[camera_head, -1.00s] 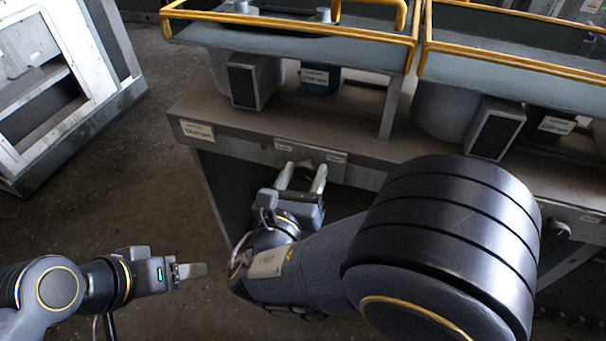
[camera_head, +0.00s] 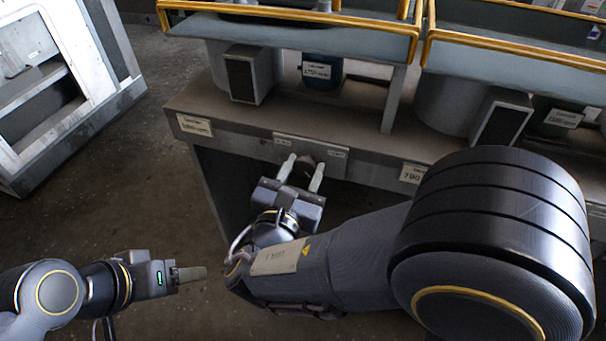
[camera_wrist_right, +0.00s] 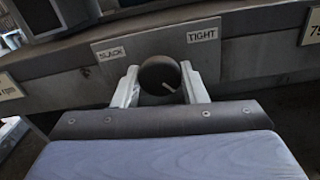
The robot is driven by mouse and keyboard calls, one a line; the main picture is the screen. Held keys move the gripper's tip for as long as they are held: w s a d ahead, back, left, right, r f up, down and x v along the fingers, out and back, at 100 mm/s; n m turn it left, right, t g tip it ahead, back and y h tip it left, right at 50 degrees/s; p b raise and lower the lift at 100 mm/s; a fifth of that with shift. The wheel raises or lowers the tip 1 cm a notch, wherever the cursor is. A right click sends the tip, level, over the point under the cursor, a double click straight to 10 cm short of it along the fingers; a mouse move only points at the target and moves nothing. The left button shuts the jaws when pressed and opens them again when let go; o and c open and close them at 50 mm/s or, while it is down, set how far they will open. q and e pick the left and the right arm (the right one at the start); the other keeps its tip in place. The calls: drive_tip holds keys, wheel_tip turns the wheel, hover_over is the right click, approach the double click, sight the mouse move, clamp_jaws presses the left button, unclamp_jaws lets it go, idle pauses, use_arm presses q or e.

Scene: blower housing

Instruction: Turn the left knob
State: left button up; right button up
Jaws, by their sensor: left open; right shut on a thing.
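In the head view the knob (camera_head: 304,166) sits on the front edge of the housing's bench. My right gripper (camera_head: 301,173) is shut on the knob, one finger on each side; its fingers also show in the right wrist view (camera_wrist_right: 160,88). My left gripper (camera_head: 190,273) hangs at the lower left, open and empty, away from the bench.
The bench (camera_head: 240,137) carries blower units behind yellow rails (camera_head: 290,17). A label reading 790 (camera_head: 414,174) is to the right of the knob plate. A white cabinet frame (camera_head: 60,90) stands at the left. The floor between is clear.

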drive_tip(key=shift+m+b, duration=1.2)
drive_tip(key=shift+m, duration=0.5)
drive_tip(key=o, duration=1)
drive_tip(key=shift+c, duration=0.2)
drive_tip(key=p+v, duration=0.1)
drive_tip(key=v, duration=0.7)
